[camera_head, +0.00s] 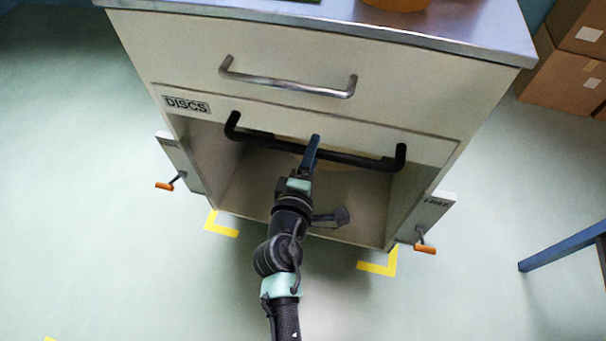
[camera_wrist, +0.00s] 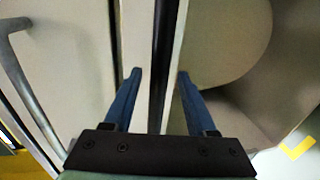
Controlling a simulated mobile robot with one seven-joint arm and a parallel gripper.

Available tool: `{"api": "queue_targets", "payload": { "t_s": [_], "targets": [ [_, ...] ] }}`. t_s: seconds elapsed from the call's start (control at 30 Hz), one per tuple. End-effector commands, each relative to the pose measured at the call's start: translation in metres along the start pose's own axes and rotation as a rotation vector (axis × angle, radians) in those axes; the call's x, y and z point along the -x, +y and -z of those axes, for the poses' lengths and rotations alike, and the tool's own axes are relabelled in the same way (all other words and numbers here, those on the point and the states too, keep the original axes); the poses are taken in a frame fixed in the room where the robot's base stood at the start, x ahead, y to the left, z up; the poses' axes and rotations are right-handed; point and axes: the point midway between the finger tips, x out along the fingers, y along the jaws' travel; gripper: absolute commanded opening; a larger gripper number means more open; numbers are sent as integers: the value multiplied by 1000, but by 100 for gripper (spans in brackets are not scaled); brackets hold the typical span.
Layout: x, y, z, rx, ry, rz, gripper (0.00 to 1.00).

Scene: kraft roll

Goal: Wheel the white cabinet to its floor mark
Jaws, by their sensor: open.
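The white cabinet (camera_head: 290,60) stands in front of me with a metal top, a silver drawer handle (camera_head: 287,85) and an open lower bay. A black bar handle (camera_head: 350,157) runs across its front below the DISCS label. My gripper (camera_head: 314,140) is at the middle of this bar. In the wrist view my open gripper (camera_wrist: 159,82) has one blue finger on each side of the black bar (camera_wrist: 160,45). Yellow corner marks lie on the floor by the cabinet's front left corner (camera_head: 221,226) and front right corner (camera_head: 380,265).
Orange-ended levers stick out at the cabinet's lower left (camera_head: 165,186) and lower right (camera_head: 425,249). Cardboard boxes (camera_head: 560,75) stand at the right back. A blue frame (camera_head: 560,250) stands at the right. The green floor (camera_head: 80,200) is clear to the left.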

Motion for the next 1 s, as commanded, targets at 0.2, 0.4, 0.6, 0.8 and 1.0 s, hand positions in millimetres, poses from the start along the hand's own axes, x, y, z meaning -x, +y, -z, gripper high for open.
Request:
{"api": "queue_targets", "payload": {
  "t_s": [0.2,0.4,0.6,0.8,1.0],
  "targets": [
    [43,-1,0,1,3,3,57],
    [83,-2,1,1,4,3,57],
    [110,-1,1,0,4,2,57],
    [119,0,1,-1,3,1,57],
    [119,0,1,-1,3,1,57]
  ]
}}
